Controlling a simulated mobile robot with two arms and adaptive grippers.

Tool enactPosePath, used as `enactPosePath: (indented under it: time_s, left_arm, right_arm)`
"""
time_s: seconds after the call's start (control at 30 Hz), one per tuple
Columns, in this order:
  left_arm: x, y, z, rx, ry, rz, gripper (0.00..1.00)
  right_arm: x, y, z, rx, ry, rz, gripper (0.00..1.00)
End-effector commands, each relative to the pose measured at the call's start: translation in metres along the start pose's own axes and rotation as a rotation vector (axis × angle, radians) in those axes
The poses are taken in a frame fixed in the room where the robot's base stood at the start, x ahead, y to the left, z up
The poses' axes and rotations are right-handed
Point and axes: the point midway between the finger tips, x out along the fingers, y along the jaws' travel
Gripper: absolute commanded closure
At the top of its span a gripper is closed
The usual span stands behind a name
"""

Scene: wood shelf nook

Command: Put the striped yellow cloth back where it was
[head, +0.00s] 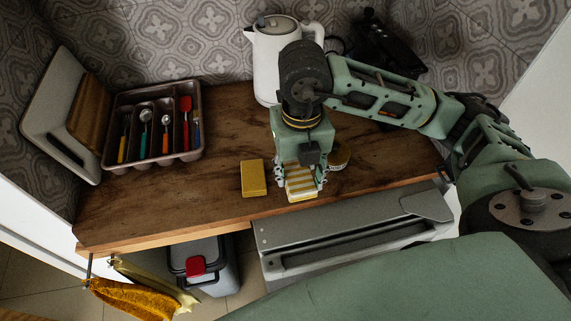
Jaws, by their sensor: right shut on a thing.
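The striped yellow cloth (300,186) shows white and yellow stripes and sits at the front edge of the wooden counter, under my right gripper (302,180). My right gripper points down and its fingers are shut on the cloth. My right arm comes in from the right and hides part of the counter behind it. I cannot tell whether the cloth touches the counter. My left gripper is out of view.
A yellow block (254,178) lies just left of the cloth. A round item (339,157) is right of my gripper. A white kettle (268,62) stands behind. A utensil tray (151,162) is at left. Yellow cloths (138,299) hang below the counter (150,213). A bin (203,268) stands below.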

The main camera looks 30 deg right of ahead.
Motion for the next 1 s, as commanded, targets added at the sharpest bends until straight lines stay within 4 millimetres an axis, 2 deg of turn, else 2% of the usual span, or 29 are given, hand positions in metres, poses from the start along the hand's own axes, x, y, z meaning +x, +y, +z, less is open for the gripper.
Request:
enactPosePath:
  time_s: [0.2, 0.4, 0.57, 0.8, 1.0]
  left_arm:
    - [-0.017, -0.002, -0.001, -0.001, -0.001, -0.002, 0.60]
    - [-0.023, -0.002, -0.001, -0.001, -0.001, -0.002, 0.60]
    - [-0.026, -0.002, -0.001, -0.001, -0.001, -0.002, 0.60]
    - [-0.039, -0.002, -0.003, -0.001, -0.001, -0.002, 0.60]
    - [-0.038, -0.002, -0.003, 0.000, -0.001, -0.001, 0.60]
  right_arm:
    - [0.027, 0.003, 0.050, 0.003, 0.003, -0.001, 0.78]
    - [0.045, 0.004, 0.078, -0.002, 0.001, 0.000, 0.78]
    - [0.054, 0.004, 0.084, -0.004, 0.002, -0.001, 0.78]
    - [0.085, 0.004, 0.084, -0.003, 0.002, -0.001, 0.78]
    - [0.091, 0.004, 0.084, -0.004, -0.002, 0.000, 0.78]
